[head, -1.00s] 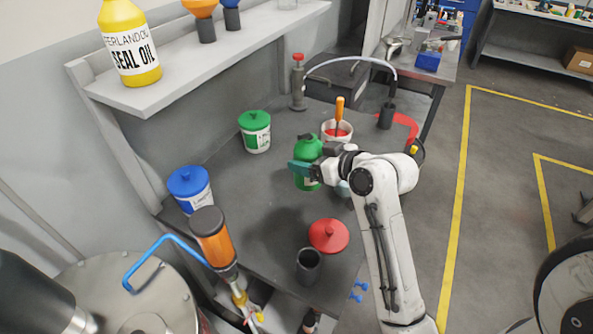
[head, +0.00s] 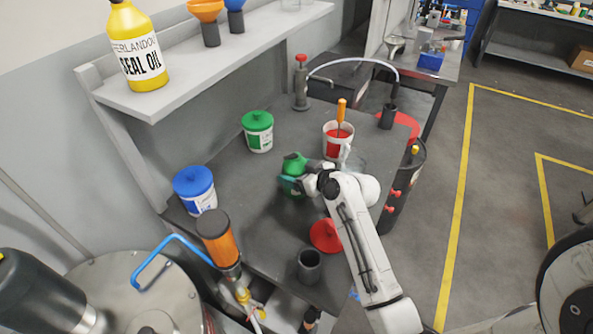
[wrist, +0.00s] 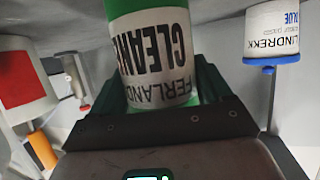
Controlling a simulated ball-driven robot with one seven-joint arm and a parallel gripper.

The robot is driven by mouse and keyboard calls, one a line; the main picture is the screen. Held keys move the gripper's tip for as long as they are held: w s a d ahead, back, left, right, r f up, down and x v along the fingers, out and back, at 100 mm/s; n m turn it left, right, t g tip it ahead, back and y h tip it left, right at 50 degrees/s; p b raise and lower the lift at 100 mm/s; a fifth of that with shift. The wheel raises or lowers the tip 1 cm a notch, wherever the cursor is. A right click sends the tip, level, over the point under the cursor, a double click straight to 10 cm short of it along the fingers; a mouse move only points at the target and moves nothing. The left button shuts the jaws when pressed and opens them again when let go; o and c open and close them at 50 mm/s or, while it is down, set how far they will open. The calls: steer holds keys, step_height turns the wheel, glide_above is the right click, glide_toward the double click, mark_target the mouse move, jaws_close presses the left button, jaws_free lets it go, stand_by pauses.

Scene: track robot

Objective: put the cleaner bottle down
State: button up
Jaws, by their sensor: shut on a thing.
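The green cleaner bottle (head: 294,165) is over the grey bench top (head: 240,190), near its middle. My gripper (head: 291,186) is shut around it. In the wrist view the bottle (wrist: 150,50) stands between the gripper's dark green fingers (wrist: 150,108), its white label reading upside down. My gripper hides the bottle's lower part in the head view, so I cannot tell whether its base touches the bench.
A green-lidded tub (head: 258,132) is behind, a blue-lidded tub (head: 195,190) at left. A red lid (head: 325,236) and dark cup (head: 309,265) are in front. Bench left of the bottle is clear.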

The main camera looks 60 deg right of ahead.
steer(key=shift+f, duration=0.1)
steer(key=o, duration=1.4)
steer(key=shift+c, duration=0.2)
steer(key=b+v, duration=0.2)
steer(key=v, duration=1)
